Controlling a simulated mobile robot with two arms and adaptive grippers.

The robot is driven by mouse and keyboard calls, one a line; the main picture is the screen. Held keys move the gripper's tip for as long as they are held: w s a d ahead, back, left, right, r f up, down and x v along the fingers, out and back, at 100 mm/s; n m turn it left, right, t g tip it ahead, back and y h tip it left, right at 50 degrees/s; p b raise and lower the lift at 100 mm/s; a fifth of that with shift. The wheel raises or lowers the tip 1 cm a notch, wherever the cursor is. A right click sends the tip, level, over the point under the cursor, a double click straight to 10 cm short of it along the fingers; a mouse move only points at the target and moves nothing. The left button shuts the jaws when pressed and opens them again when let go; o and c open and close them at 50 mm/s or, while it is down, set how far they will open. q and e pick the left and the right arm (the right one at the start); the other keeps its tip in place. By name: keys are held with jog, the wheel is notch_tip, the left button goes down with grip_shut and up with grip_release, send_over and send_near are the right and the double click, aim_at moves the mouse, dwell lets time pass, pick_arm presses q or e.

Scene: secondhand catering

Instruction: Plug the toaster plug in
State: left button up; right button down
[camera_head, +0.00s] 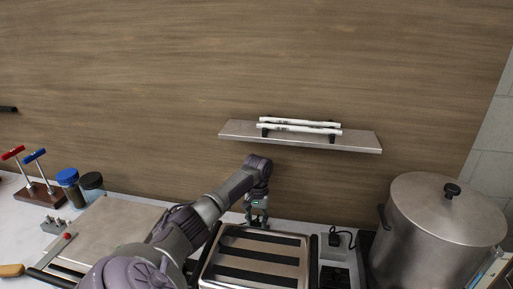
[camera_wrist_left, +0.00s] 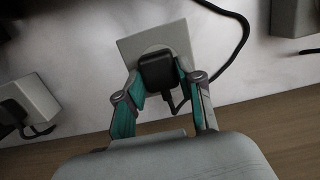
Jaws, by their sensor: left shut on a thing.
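The toaster (camera_head: 262,243) is a wide silver box with dark slots at the front middle of the counter in the head view. My left gripper (camera_head: 257,207) is behind it, near the back wall. In the left wrist view my left gripper (camera_wrist_left: 160,97) is shut on a black plug (camera_wrist_left: 158,72), with a teal finger on each side. The plug is over a pale square socket block (camera_wrist_left: 134,47). I cannot tell whether it is fully seated or just touching. A black cable (camera_wrist_left: 244,38) curves beside the block. My right gripper is not in view.
A second black plug (camera_head: 335,239) sits at another socket right of the toaster; it also shows in the left wrist view (camera_wrist_left: 12,114). A large lidded pot (camera_head: 432,240) stands at right. A wall shelf (camera_head: 360,143) holds white rolls above my left gripper. Jars (camera_head: 68,181) stand at left.

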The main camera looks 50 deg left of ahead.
pick_arm(q)
jog(key=shift+f, duration=0.55)
jog(key=o, duration=1.1)
jog(key=shift+o, duration=0.2)
jog(key=shift+r, duration=0.1)
